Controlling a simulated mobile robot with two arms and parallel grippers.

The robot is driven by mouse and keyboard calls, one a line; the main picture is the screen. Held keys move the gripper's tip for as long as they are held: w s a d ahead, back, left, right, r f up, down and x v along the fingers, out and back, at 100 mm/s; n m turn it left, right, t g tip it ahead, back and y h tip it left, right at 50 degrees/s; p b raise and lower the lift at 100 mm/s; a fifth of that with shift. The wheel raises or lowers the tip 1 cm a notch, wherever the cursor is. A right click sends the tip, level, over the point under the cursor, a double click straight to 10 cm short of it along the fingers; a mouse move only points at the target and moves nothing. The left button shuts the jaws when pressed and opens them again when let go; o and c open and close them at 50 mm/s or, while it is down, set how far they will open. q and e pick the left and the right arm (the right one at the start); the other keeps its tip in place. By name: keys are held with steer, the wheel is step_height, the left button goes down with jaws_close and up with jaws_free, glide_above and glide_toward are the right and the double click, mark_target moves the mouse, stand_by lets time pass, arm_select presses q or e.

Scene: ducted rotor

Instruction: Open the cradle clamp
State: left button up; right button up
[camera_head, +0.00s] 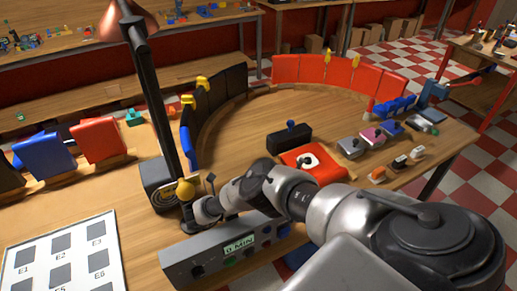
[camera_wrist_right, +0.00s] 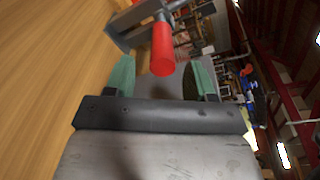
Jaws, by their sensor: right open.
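In the right wrist view a grey metal clamp with a red cylindrical handle (camera_wrist_right: 162,48) stands just ahead of my right gripper (camera_wrist_right: 160,80). The gripper is open, with green fingertips on either side of the handle's near end. I cannot tell whether they touch it. The clamp's grey frame (camera_wrist_right: 118,33) runs past the upper edge, so the whole clamp does not show. My left gripper is not in view.
On the table (camera_head: 240,135) stand a curved row of red panels (camera_head: 325,70), a black lamp post (camera_head: 155,90), a grey control box (camera_head: 205,262) and a red block (camera_head: 325,172). Several small blocks stand at the right. A white labelled board (camera_head: 75,240) lies front left.

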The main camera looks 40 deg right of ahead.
steer(key=shift+v, duration=1.95)
